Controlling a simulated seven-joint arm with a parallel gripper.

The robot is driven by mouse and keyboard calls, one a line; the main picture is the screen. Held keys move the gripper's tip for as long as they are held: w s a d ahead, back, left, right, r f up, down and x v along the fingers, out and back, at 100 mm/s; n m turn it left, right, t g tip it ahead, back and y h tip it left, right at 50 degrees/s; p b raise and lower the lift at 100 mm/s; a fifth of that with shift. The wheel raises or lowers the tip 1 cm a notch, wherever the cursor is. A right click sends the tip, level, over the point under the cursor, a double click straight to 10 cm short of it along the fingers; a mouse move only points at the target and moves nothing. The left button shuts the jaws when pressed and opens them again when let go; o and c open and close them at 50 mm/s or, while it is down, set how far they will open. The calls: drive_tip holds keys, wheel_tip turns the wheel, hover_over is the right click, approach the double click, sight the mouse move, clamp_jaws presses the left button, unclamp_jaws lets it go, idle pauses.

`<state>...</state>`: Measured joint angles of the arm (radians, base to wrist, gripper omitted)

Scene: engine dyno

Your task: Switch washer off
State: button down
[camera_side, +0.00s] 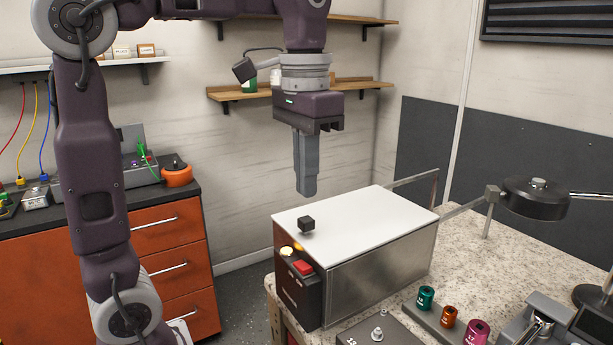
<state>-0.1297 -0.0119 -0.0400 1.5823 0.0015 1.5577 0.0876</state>
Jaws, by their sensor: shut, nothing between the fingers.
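The washer (378,266) is a steel box with a white lid (365,215) on the speckled bench. A small black knob (306,225) stands on the lid near its left edge. The dark front panel carries a red switch (303,267) and a round pale button (287,251). An amber glow shows beside the button, at the panel's upper edge. My gripper (307,193) points straight down above the lid, behind the knob and apart from it. Its fingers are shut with nothing between them.
Teal, orange and magenta sockets (449,316) stand in a holder right of the washer. A black round lamp head (537,197) on an arm is at the right. A metal rail (412,178) rises behind the lid. An orange drawer cabinet (150,250) stands at left.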

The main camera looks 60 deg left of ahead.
sight(304, 267)
drive_tip(key=a+h, duration=0.2)
drive_tip(key=a, duration=0.2)
drive_tip(key=shift+a, duration=0.1)
idle(0.3)
drive_tip(key=d+f, duration=0.1)
drive_tip(key=f, duration=0.3)
drive_tip(key=d+f, duration=0.1)
drive_tip(key=f, duration=0.4)
drive_tip(key=d+f, duration=0.1)
drive_tip(key=f, duration=0.3)
drive_tip(key=shift+f, duration=0.4)
